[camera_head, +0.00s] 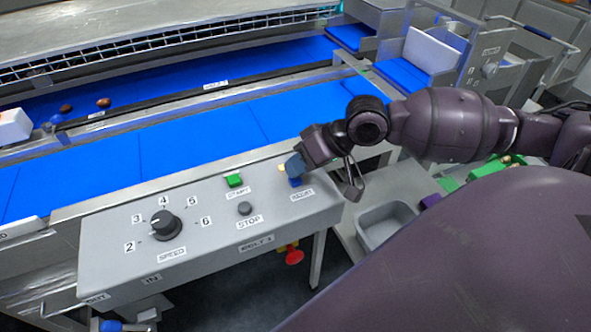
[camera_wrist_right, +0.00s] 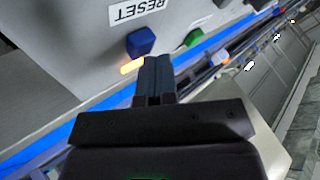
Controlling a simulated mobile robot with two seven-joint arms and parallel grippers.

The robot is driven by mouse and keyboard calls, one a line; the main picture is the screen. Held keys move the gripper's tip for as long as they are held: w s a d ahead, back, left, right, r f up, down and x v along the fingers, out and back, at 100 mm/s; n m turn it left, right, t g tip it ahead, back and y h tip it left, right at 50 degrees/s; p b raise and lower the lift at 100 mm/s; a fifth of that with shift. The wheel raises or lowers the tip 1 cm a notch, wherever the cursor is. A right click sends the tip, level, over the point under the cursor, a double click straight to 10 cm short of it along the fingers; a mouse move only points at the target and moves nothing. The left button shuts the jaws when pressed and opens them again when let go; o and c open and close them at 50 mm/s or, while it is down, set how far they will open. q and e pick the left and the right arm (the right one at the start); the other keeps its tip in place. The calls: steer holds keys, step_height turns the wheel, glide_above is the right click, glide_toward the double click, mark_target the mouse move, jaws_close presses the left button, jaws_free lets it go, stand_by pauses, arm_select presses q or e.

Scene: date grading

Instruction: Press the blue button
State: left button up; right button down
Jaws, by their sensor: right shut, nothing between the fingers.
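The blue button (camera_wrist_right: 141,42) is a raised block beside the RESET label in the right wrist view. In the head view the blue button (camera_head: 296,182) shows just above its label at the right end of the grey control panel (camera_head: 120,240), partly covered by my right gripper. My right gripper (camera_head: 294,163) is shut and empty. In the right wrist view its fingertips (camera_wrist_right: 154,62) appear close to the blue button; I cannot tell whether they touch it. An orange-lit spot (camera_wrist_right: 131,67) shows beside the button. My left gripper is not in view.
The panel also carries a green START button (camera_head: 234,180), a dark STOP button (camera_head: 245,208) and a black speed knob (camera_head: 165,225). A blue conveyor belt (camera_head: 200,135) runs behind it. A grey bin (camera_head: 385,225) stands right of the panel. A red knob (camera_head: 294,256) hangs below.

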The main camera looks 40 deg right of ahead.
steer(key=shift+f, duration=0.3)
stand_by(0.4)
steer(key=shift+r, duration=0.1)
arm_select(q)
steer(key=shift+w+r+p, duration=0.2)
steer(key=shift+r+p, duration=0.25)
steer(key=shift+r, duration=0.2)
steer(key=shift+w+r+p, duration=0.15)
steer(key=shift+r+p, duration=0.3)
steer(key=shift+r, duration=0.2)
arm_select(e)
steer(key=shift+r, duration=0.85)
steer(key=shift+r+p, duration=0.5)
steer(key=shift+r, duration=0.1)
steer(key=shift+r+p, duration=1.95)
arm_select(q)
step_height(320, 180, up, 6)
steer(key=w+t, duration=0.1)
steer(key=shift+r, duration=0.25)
arm_select(e)
steer(key=shift+f, duration=0.1)
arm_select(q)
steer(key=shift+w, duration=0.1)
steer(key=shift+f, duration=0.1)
